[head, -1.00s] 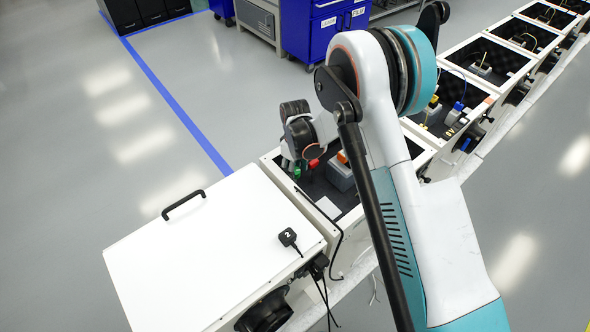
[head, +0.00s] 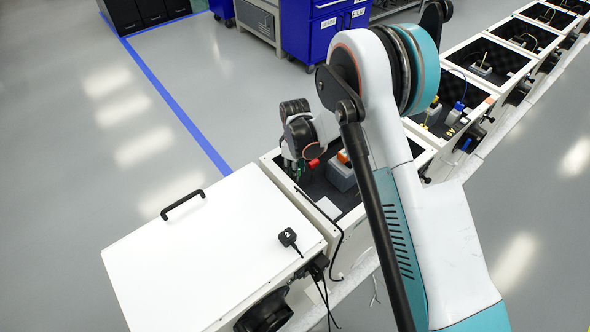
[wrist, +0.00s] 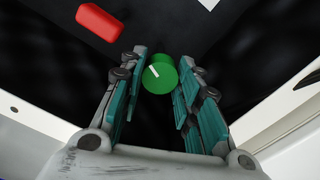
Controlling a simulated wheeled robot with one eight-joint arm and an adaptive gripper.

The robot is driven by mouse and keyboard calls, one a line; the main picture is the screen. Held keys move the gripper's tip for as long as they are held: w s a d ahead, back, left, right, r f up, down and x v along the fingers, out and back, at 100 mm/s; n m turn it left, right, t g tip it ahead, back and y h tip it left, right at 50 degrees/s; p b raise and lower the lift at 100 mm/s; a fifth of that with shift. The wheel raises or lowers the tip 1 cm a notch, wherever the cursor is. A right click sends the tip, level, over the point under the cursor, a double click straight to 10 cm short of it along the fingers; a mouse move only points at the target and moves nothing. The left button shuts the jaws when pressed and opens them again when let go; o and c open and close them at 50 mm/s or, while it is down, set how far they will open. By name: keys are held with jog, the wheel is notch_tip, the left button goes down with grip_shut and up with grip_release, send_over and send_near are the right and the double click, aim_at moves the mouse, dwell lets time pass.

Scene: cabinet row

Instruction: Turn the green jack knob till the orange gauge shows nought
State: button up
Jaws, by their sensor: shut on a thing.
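The green jack knob (wrist: 160,77) is round with a white mark on its face, in the middle of the wrist view. The mark points to the upper left of the picture. My gripper (wrist: 161,70) is shut on the knob, one teal-padded finger on each side. In the head view my gripper (head: 295,172) is down inside the open cabinet, and the knob is mostly hidden by it. A small orange piece (head: 343,156) shows by a grey block there; I cannot tell whether it is the gauge. No gauge reading can be made out.
A red block (wrist: 98,22) lies beyond the knob to the left. The open cabinet has white walls (head: 318,213) and a dark floor. A closed white lid (head: 215,255) with a black handle is at the left. More open cabinets run to the upper right.

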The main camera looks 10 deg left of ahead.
jog(key=n+b, duration=0.2)
jog(key=n, duration=0.3)
jog(key=shift+n+b, duration=0.45)
jog(key=shift+n, duration=2.05)
jog(key=o, duration=1.1)
jog(key=shift+c, duration=0.2)
notch_tip(320, 180, up, 12)
jog(key=shift+d+r, duration=0.1)
